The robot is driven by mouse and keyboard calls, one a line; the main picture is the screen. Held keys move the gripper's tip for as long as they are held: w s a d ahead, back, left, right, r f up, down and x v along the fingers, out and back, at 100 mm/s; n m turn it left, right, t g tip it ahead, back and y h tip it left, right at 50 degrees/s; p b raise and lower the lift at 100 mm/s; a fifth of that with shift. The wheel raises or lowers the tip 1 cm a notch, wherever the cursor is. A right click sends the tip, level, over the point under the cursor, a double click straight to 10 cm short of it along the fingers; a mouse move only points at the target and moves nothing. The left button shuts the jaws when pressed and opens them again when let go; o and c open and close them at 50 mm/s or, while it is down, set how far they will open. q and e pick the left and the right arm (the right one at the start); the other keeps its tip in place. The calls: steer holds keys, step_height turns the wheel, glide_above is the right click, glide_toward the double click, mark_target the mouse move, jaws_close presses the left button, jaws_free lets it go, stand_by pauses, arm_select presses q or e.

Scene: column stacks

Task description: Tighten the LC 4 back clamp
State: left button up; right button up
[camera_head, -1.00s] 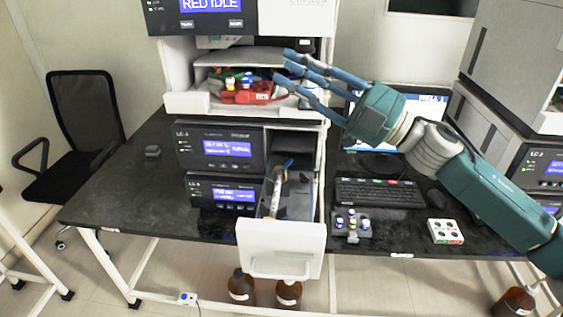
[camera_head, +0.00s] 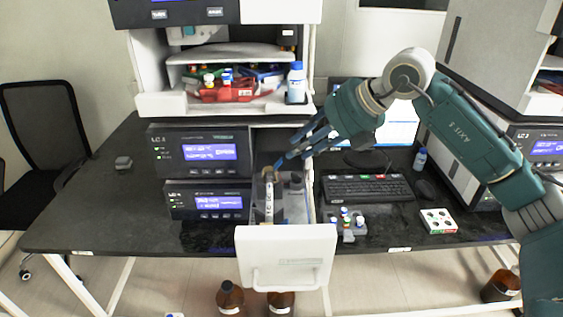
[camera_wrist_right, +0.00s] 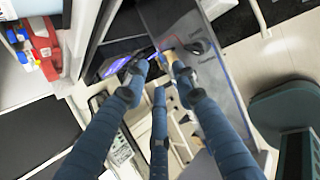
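The LC 4 unit (camera_head: 207,200) is the lower black module with a lit blue display. Its drawer (camera_head: 286,258) is pulled out at the front. A column (camera_head: 268,200) with a white label lies lengthwise in the drawer. A small blue piece (camera_head: 279,162) shows at the column's back end, apparently at the back clamp, whose details are too small to tell. My right gripper (camera_head: 291,154) reaches from the right, fingertips close to that back end. In the right wrist view its three fingers (camera_wrist_right: 156,68) are spread; contact with the clamp cannot be told. My left gripper is out of view.
The LC 3 unit (camera_head: 198,152) sits above LC 4. A shelf tray (camera_head: 148,102) with bottles is overhead. Brown bottles (camera_head: 230,298) stand below.

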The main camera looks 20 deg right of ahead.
mark_target(282, 160)
steer(key=b+x, duration=0.1)
steer(key=x, duration=0.6)
steer(key=shift+w+a+f+b, duration=0.15)
steer(key=shift+f+b, duration=0.1)
steer(key=shift+b, duration=0.1)
jaws_close()
